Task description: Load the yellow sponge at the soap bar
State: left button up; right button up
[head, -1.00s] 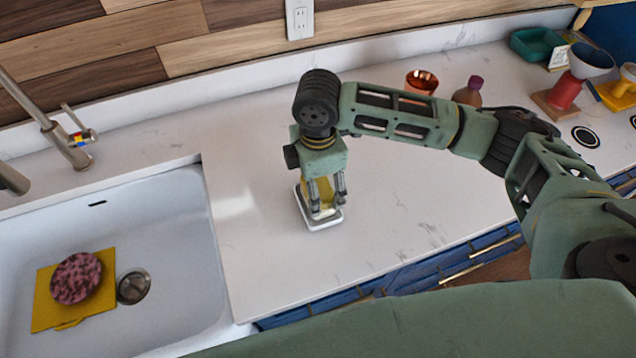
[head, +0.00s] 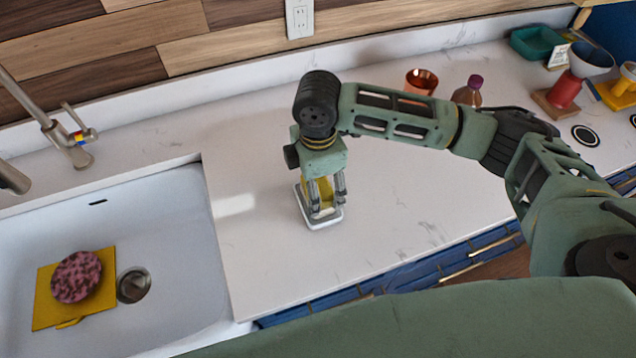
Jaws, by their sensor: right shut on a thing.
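My right gripper (head: 327,194) points down over the counter, shut on a yellow thing (head: 322,192) that looks like the yellow sponge. Its fingers hide most of the sponge. Directly below it, a white, rounded rectangular piece (head: 325,222) with a dark edge lies on the counter. I cannot tell whether this is the soap bar or a dish holding it. The sponge's lower end is at or just above this piece; contact is unclear. My left gripper is not in view.
The sink (head: 165,215) at left holds a yellow square (head: 48,308) with a pink speckled round thing (head: 76,277) on it. A copper cup (head: 421,82) and a bottle (head: 468,92) stand behind my right arm. The counter between sink and gripper is clear.

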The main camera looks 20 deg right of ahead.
aim_at(319, 185)
jog(key=shift+s+f+p, duration=0.1)
jog(key=shift+p, duration=0.3)
dwell(1.4)
notch_tip(319, 185, up, 5)
jog(key=p, duration=0.5)
jog(key=shift+p, duration=0.35)
jog(key=shift+r+p, duration=0.85)
jog(key=shift+r, duration=0.25)
jog(key=shift+d+f+m+b, duration=0.1)
jog(key=shift+f+m+b, duration=0.1)
jog(key=shift+m+b, duration=0.25)
jog(key=s+m+b, duration=0.1)
jog(key=m+b, duration=0.1)
jog(key=d+m+b, duration=0.1)
jog(key=m+b, duration=0.1)
jog(key=m, duration=0.1)
jog(key=s+d+m+b, duration=0.1)
jog(key=m+b, duration=0.1)
jog(key=shift+s+d+f+m+b, duration=0.1)
jog(key=shift+s+f+m+b, duration=0.2)
jog(key=shift+f+b, duration=0.1)
jog(key=s+d+m+b, duration=0.3)
jog(key=s+m+b, duration=0.2)
jog(key=m, duration=0.5)
jog(key=shift+d+f+b, duration=0.2)
jog(key=shift+f+b, duration=0.1)
jog(key=shift+b, duration=0.65)
